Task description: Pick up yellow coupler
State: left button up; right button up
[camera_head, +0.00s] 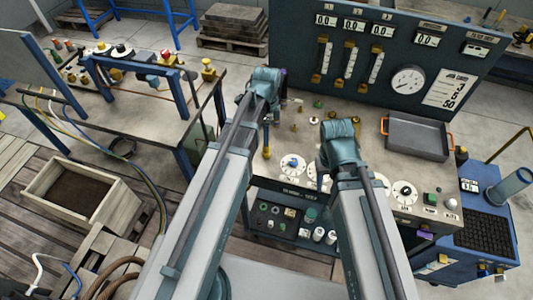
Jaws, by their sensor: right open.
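My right gripper (338,150) is over the middle of the workbench, in front of the grey tray. Its teal wrist hides most of the jaws, which are open, and nothing shows held in them. My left gripper (266,85) is farther back and to the left, above the bench's left edge. Its jaws are hidden behind its wrist. I cannot tell for certain which piece is the yellow coupler. A small yellow part (266,153) shows below the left wrist, and a yellow knob-like piece (208,66) stands on the left bench. Both are apart from the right gripper.
A grey tray (417,137) with orange handles sits right on the bench. A blue gauge panel (408,78) rises behind. White dials (404,193) line the bench front. A blue cabinet (484,235) stands at right. A wooden box (85,190) lies on the left floor.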

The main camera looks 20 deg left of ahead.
aim_at(266, 149)
pick_arm(q)
notch_tip(266, 149, down, 4)
jog(key=b, duration=0.3)
pick_arm(e)
notch_tip(266, 149, down, 4)
jog(key=shift+f, duration=0.1)
pick_arm(q)
notch_tip(266, 149, down, 5)
jog(key=b, duration=0.5)
jog(key=shift+s+f, duration=0.1)
jog(key=shift+f, duration=0.1)
jog(key=shift+r, duration=0.1)
pick_arm(e)
notch_tip(266, 149, down, 5)
jog(key=shift+f, duration=0.1)
pick_arm(q)
grip_shut()
